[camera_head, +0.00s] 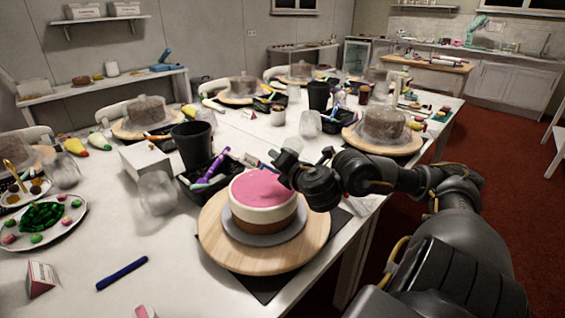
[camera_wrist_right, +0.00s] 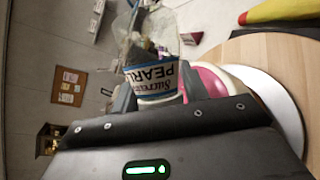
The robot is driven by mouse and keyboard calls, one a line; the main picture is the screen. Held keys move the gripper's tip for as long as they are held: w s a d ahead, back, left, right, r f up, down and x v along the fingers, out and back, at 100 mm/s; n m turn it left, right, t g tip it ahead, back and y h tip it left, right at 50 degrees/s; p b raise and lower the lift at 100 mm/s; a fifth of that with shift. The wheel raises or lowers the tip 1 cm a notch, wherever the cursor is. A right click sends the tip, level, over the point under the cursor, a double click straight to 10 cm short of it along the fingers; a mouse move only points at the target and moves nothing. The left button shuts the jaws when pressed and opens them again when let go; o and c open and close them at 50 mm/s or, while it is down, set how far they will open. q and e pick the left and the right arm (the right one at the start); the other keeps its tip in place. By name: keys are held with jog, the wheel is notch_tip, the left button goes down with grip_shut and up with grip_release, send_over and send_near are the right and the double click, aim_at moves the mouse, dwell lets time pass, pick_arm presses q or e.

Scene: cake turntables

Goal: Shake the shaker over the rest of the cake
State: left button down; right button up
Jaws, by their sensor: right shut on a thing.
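The cake (camera_head: 262,205) has a pink top, a cream band and a brown base. It stands on a grey board (camera_head: 262,238) on a round wooden turntable (camera_head: 220,245). In the right wrist view, my right gripper (camera_wrist_right: 157,92) is shut on the shaker (camera_wrist_right: 152,80), a small pot with a white and blue label reading "PEARL". The pink cake top (camera_wrist_right: 212,82) shows right behind it. The gripper partly hides the shaker in the head view. My left gripper is out of view.
A black tray (camera_head: 200,190) with coloured tools and a black cup (camera_head: 193,143) stand behind the cake, left. A glass jar (camera_head: 157,192) and white box (camera_head: 150,162) stand left.

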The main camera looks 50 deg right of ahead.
jog(key=shift+w+d+r, duration=0.1)
jog(key=shift+d+r, duration=0.1)
jog(key=shift+d, duration=0.2)
jog(key=shift+a+f, duration=0.2)
jog(key=shift+a, duration=0.25)
jog(key=shift+r+n+b, duration=0.1)
jog(key=shift+n+b, duration=0.2)
jog(key=shift+b, duration=0.65)
jog(key=shift+r, duration=0.1)
